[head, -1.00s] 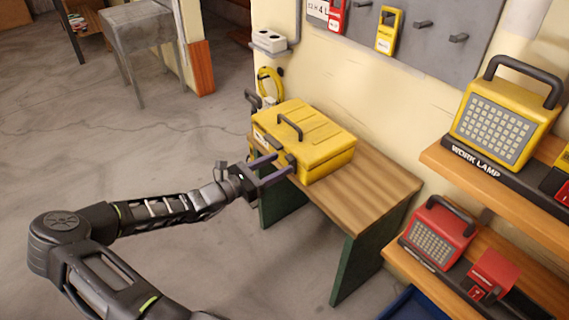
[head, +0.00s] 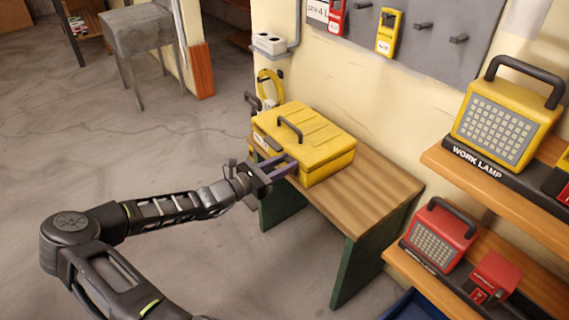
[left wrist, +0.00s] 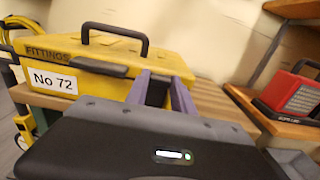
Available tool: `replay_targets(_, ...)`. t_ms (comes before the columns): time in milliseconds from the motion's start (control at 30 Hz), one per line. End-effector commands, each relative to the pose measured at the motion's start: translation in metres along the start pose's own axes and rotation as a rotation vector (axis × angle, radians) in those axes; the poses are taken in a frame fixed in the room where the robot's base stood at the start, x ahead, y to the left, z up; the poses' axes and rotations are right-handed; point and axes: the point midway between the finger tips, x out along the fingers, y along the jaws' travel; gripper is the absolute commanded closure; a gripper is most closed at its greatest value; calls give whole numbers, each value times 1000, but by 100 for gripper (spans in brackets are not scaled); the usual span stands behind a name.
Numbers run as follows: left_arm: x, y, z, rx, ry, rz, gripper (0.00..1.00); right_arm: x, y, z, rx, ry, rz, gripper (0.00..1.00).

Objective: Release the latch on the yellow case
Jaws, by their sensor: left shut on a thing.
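The yellow case (head: 318,140) sits closed on a small wooden bench, with a dark carry handle on its lid. In the left wrist view the case (left wrist: 110,50) shows a "FITTINGS" mark and a "No 72" label on its front. My left gripper (head: 286,168) is at the front of the case, towards its right end. In the left wrist view its two purple-grey fingers are shut on a small dark part, the latch (left wrist: 157,92), which is mostly hidden. My right gripper is out of view.
The wooden bench (head: 365,200) has bare top to the right of the case. The wall with a pegboard (head: 430,40) is close behind. Open floor lies left.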

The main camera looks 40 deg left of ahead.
Motion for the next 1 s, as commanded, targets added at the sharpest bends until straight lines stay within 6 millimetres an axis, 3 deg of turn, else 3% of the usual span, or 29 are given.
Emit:
replay_targets(167,0,0,0,0,0,-1,100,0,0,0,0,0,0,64)
replay_targets(667,-2,-1,-2,-3,-44,-2,100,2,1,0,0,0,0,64)
replay_targets(1000,-11,-1,-12,-5,-237,-1,100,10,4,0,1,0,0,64)
